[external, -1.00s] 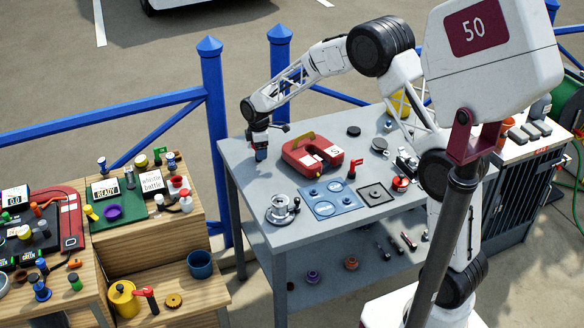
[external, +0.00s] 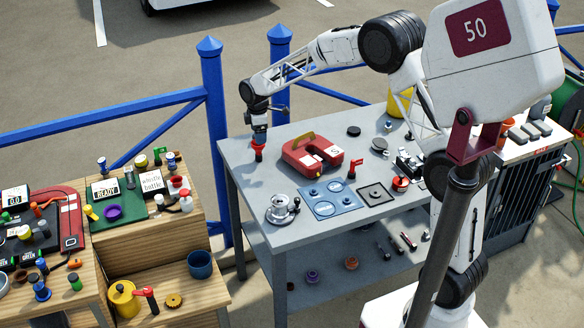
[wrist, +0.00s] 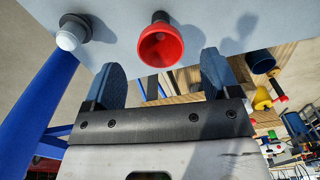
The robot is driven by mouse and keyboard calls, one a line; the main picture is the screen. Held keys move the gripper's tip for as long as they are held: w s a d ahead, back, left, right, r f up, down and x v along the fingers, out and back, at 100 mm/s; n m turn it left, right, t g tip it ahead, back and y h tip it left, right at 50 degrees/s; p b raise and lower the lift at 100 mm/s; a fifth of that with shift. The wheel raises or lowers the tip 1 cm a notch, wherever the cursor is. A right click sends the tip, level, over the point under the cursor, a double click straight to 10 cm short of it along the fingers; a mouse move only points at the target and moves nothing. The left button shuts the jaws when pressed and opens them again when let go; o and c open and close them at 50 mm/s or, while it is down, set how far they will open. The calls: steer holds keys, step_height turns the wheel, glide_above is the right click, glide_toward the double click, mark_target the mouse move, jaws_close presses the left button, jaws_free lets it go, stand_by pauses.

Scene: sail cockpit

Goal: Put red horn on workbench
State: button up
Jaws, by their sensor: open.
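The red horn (external: 258,152) stands on the grey workbench (external: 262,205) near its left end. In the wrist view its flared red bell (wrist: 160,47) faces me, with a black end behind it against the bench top. My gripper (external: 260,137) is just above the horn in the external view. In the wrist view the two blue fingers of my gripper (wrist: 160,65) are spread apart, with the bell between and beyond their tips. The fingers do not touch the horn in the wrist view.
A red horseshoe magnet (external: 300,157) lies to the right of the horn on the bench. A metal pot-like part (external: 280,210), blue plate (external: 330,200) and red valve (external: 400,183) are nearer the front. A white-topped knob (wrist: 68,38) shows beside the horn. Blue railings run behind.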

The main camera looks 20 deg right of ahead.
steer(key=shift+r, duration=2.55)
steer(key=s+d+r+m+t, duration=0.1)
steer(key=s+d+r+m, duration=0.3)
steer(key=s+d+r, duration=0.45)
steer(key=s+d+r+m, duration=0.45)
steer(key=s+d, duration=0.55)
steer(key=s, duration=0.3)
steer(key=s+d+f+m, duration=0.1)
steer(key=s+d+m, duration=0.3)
steer(key=s, duration=1)
steer(key=s+d+f+m+t, duration=0.1)
steer(key=s+d+m, duration=0.3)
steer(key=s, duration=1)
steer(key=shift+d+t, duration=0.3)
steer(key=shift+d, duration=0.7)
